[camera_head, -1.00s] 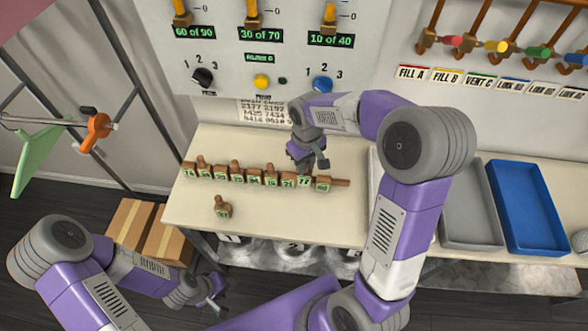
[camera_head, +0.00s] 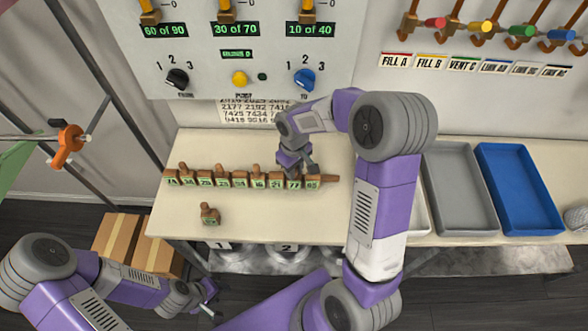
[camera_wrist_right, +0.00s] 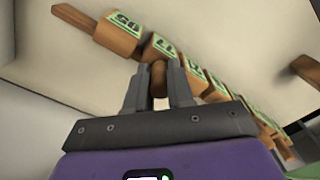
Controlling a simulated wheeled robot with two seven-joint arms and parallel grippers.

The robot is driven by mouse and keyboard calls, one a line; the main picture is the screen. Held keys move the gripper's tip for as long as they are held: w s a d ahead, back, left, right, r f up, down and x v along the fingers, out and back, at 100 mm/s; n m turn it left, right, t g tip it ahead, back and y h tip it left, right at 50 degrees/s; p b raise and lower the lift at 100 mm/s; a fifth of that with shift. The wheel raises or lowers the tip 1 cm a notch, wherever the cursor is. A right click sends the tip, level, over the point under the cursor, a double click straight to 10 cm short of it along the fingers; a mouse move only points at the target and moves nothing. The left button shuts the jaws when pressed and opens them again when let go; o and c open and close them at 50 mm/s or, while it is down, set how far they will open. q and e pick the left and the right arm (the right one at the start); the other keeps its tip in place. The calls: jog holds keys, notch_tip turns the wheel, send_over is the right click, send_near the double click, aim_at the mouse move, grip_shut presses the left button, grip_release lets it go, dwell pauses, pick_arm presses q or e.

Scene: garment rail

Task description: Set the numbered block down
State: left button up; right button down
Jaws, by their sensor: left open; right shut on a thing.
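A row of brown wooden blocks with green number labels stands on the pale table (camera_head: 265,228). The block labelled 77 (camera_head: 294,185) is in this row, second from the right end, between the block labelled 21 (camera_head: 276,184) and the end block (camera_head: 312,183). My right gripper (camera_head: 293,170) is above block 77, its fingers shut on the block's knob. In the right wrist view the knob (camera_wrist_right: 158,76) is between the fingertips. I cannot tell whether the block's base rests fully. My left gripper (camera_head: 209,292) is open and empty, low in front of the table.
A single knobbed block (camera_head: 210,214) stands apart in front of the row. A grey tray (camera_head: 462,185) and a blue tray (camera_head: 518,185) lie to the right. A control panel (camera_head: 230,60) is behind the table. Cardboard boxes (camera_head: 118,236) are at the lower left.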

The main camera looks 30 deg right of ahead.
jog(key=shift+f, duration=0.15)
jog(key=c, duration=1)
grip_release()
jog(key=shift+r, duration=0.5)
notch_tip(320, 180, up, 12)
jog(key=p, duration=0.2)
jog(key=shift+f+p, duration=0.25)
jog(key=shift+p, duration=0.1)
